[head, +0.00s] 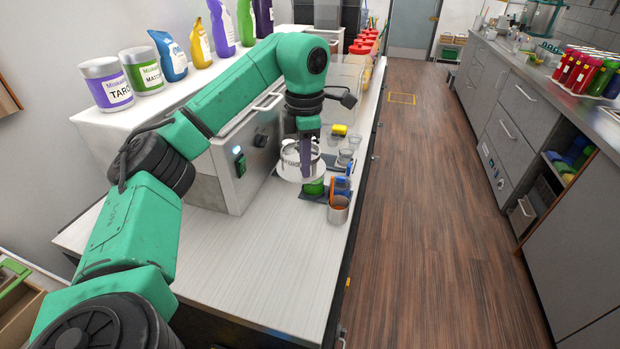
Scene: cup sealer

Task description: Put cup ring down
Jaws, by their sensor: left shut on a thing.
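My left gripper (306,168) points down over the counter, just right of the metal sealer machine (238,172). It is shut on the pale cup ring (288,170), which shows around and behind the fingers. The gripper hides part of the ring. I cannot tell whether the ring touches anything below it. My right gripper is not in view.
A metal cup (338,210) with items in it stands near the counter's right edge. Clear cups (346,157) and a yellow item (339,130) stand beyond the gripper. The near white counter (250,270) is bare. Canisters (107,84) line the raised shelf.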

